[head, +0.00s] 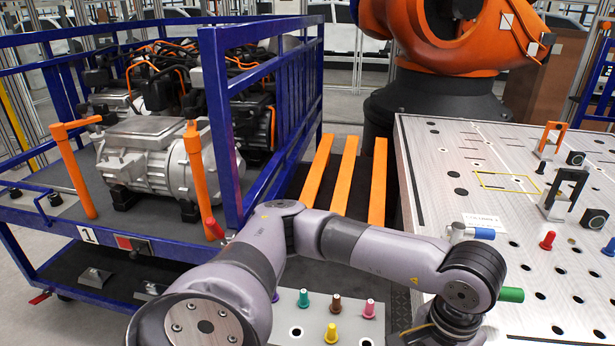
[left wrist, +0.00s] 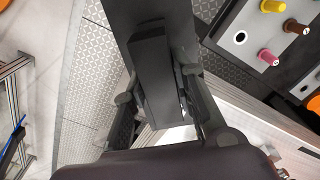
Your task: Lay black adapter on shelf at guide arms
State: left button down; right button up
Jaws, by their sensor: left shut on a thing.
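The black adapter (left wrist: 152,70), a long dark block with a wider plate, is held in my left gripper (left wrist: 160,112) in the left wrist view. The gripper's fingers close on it from both sides, and their tips are partly hidden by it. In the head view my left arm reaches across the front to the table's near edge; its hand and the adapter lie below the frame. Two orange guide arms (head: 75,172) (head: 198,168) stand on the blue cart at the left, with dark shelf deck (head: 155,222) between and around them. My right gripper is not in view.
A metal drive unit (head: 150,160) stands on the cart behind the guide arms. The cart's blue rails (head: 225,130) rise beside it. A perforated table (head: 450,190) holds a black bracket (head: 567,190) and an orange one. Coloured knobs (head: 331,333) stand on a plate at bottom centre.

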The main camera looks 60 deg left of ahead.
aim_at(336, 279)
jog(key=k+j, duration=0.25)
jog(key=j, duration=0.2)
jog(key=k+j, duration=0.25)
jog(key=j, duration=0.15)
jog(key=k+j, duration=0.25)
jog(key=j, duration=0.2)
jog(key=k+j, duration=0.2)
jog(key=j, duration=0.2)
jog(key=k+j, duration=0.25)
jog(key=j, duration=0.2)
jog(key=k+j, duration=0.25)
jog(key=j, duration=0.2)
